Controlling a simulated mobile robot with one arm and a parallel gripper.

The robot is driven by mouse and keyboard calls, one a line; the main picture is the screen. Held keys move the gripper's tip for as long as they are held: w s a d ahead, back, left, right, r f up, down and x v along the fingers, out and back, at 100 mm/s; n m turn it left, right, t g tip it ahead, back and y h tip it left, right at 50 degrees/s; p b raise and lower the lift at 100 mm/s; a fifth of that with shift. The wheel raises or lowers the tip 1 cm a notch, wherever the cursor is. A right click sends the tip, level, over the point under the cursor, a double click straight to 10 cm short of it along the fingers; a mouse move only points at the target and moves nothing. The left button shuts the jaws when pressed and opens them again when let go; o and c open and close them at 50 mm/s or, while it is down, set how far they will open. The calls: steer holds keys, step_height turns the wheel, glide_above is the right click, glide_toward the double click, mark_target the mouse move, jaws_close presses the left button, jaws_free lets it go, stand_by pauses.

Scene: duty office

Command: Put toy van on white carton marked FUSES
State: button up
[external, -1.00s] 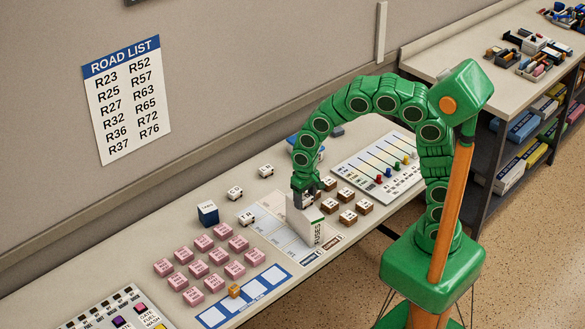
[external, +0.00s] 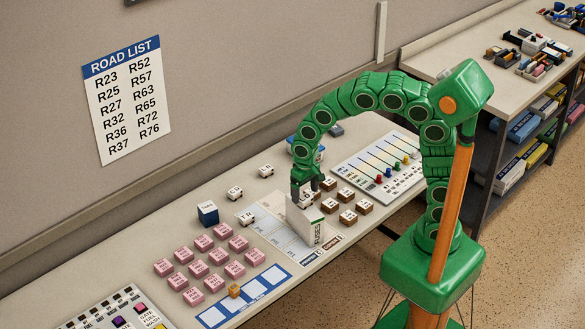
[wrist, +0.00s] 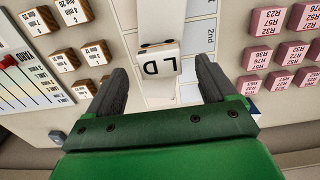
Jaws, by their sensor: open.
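A white toy van (wrist: 160,60) with dark wheels and the letters L D sits between the two fingers of my gripper (wrist: 158,85) in the wrist view. The fingers are open, with a gap on each side of the van. The white carton marked FUSES (external: 318,232) stands upright on the desk in the external view. My gripper (external: 303,198) is right at the carton's top there and hides part of it.
Other white vans (external: 235,193) and a blue box (external: 207,213) stand left of the carton. Pink blocks (external: 202,243) lie at the front left. Brown-sided blocks (external: 348,217) and a board with coloured sliders (external: 380,175) lie to the right. Bare desk shows behind the vans.

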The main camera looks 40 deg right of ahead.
mark_target(305, 198)
step_height(305, 198, up, 9)
stand_by(0.4)
